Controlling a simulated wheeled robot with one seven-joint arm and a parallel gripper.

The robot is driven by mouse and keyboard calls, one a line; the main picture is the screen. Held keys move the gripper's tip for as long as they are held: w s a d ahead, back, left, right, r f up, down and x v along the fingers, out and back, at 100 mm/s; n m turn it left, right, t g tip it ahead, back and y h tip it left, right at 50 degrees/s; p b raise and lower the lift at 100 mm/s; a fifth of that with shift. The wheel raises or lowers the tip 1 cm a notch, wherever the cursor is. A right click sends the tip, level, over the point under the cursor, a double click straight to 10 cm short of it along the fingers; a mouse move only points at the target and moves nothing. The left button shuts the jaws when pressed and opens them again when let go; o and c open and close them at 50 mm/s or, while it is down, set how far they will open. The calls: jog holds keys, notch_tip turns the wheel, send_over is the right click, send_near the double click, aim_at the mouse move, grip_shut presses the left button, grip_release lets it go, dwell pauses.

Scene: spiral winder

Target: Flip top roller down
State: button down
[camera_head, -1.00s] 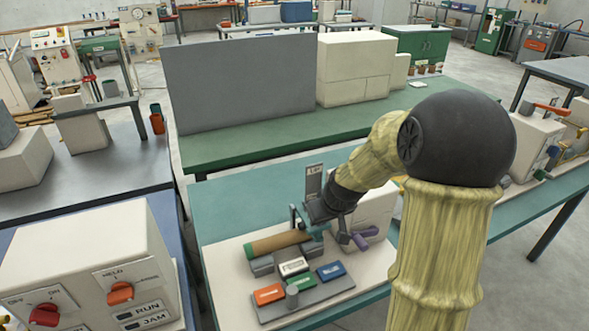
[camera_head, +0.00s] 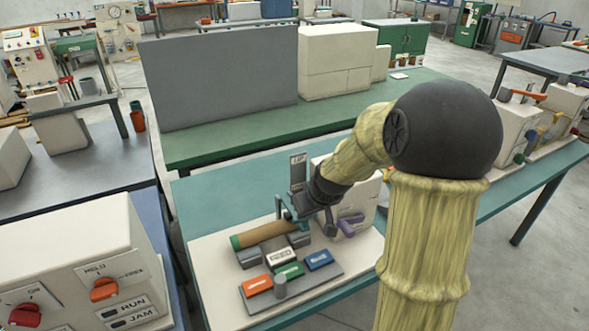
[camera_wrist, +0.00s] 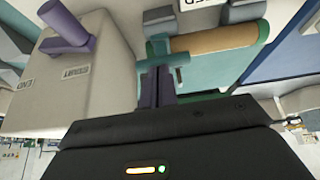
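The spiral winder stands on the teal table. A brown roller with a green end (camera_head: 264,233) lies level over grey supports, its right end meeting a teal bracket (camera_head: 297,211). My gripper comes down beside this bracket, its fingertips hidden behind dark wrist parts in the head view. In the wrist view the brown roller (camera_wrist: 220,40) and the teal bracket (camera_wrist: 158,47) lie just beyond my gripper (camera_wrist: 157,68). Its two dark fingers are close together, with only a thin line between them. Their tips overlap the bracket; I cannot tell whether they touch it.
A white machine box (camera_head: 352,195) with a purple handle (camera_head: 350,225) stands right of the bracket. An upright grey "UP" sign (camera_head: 298,170) stands behind. Orange (camera_head: 257,284), white, green and blue blocks sit in front. A white control box (camera_head: 75,262) is at left.

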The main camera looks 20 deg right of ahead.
jog(key=r+p, duration=0.2)
jog(key=w+r+p, duration=0.1)
jog(key=r, duration=0.1)
jog(key=shift+w+p, duration=0.15)
jog(key=shift+p, duration=0.25)
jog(key=s+d+b, duration=0.1)
jog(key=s+b, duration=0.1)
jog(key=s, duration=0.7)
jog(key=shift+s+d, duration=0.3)
jog(key=shift+s, duration=0.1)
jog(key=shift+d, duration=0.1)
jog(key=s+a+r+m+g+p, duration=0.2)
jog(key=s+a+r+g+p, duration=0.1)
jog(key=s+a+p, duration=0.3)
jog(key=shift+s+h+p, duration=0.35)
jog(key=shift+s+h, duration=0.05)
jog(key=shift+s, duration=0.6)
